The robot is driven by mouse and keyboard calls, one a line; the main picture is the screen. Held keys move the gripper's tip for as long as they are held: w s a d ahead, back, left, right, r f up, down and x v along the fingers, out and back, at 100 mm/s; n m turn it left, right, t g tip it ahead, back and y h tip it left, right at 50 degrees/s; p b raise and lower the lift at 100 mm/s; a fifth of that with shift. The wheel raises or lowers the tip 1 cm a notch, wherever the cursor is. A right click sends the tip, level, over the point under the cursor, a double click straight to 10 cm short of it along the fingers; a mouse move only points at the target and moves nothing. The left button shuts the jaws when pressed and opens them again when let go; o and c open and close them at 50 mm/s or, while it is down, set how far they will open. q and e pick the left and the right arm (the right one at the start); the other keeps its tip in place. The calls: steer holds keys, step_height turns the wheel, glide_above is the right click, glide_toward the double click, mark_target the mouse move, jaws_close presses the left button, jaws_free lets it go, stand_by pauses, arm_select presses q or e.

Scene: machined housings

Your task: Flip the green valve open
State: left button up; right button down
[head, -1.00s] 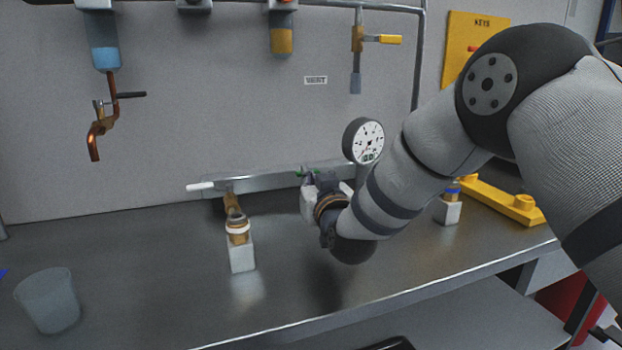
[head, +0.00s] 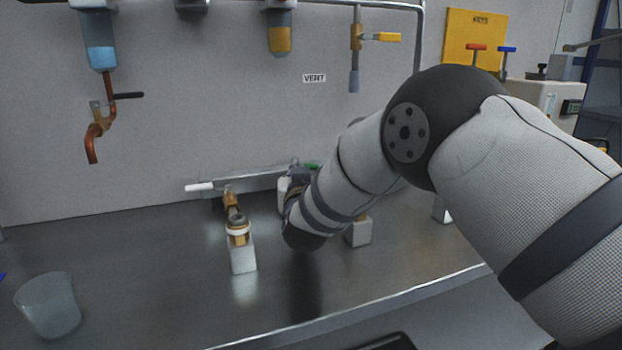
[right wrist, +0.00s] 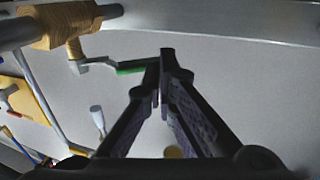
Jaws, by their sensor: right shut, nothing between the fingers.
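The green valve's handle shows as a small green piece (head: 312,166) at the back of the bench in the head view, mostly hidden by my right arm. In the right wrist view, a grey lever with a green grip (right wrist: 130,69) runs right from a brass valve body (right wrist: 66,25) on a pipe. My right gripper (head: 297,165) is at the green handle, just left of the green piece. Its fingertips (right wrist: 166,58) are together and empty at the grip's right end; I cannot tell if they touch it. My left gripper is out of view.
A white-handled brass valve (head: 232,208) on a block stands left of my right gripper. A clear cup (head: 48,304) is at the front left. A copper pipe (head: 100,130) and a yellow-handled valve (head: 380,37) hang on the wall.

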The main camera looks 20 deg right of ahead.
steer(key=shift+b+x, duration=0.35)
steer(key=shift+x, duration=1.45)
steer(key=shift+w+d, duration=0.1)
steer(key=shift+d, duration=0.15)
steer(key=v, duration=1.2)
